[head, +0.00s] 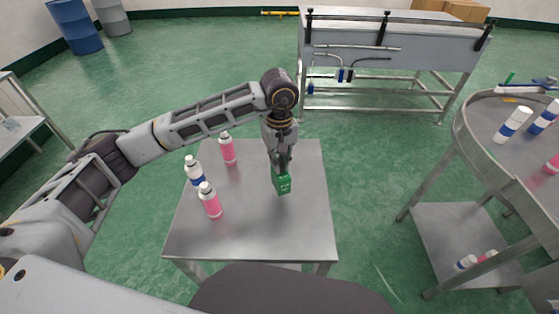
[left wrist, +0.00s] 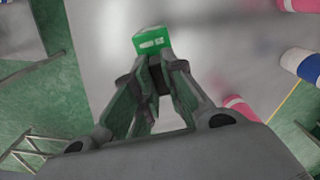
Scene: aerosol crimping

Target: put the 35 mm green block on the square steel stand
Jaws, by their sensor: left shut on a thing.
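The green block (head: 282,183) is in my left gripper (head: 282,164), over the right half of the square steel stand (head: 300,228) in the head view. The fingers point down and are shut on the block's upper part. In the left wrist view the green block (left wrist: 152,41) shows at the fingertips of the left gripper (left wrist: 157,72), with pale print on its face. The grey stand top (left wrist: 95,60) lies behind it. I cannot tell whether the block's underside touches the stand top. My right gripper is not in view.
Two pink bottles (head: 227,149) (head: 210,200) and a blue-and-white bottle (head: 194,171) stand on the left half of the stand. Its front right is clear. A round steel table (head: 482,140) with bottles is at right, a steel bench (head: 345,45) at the back.

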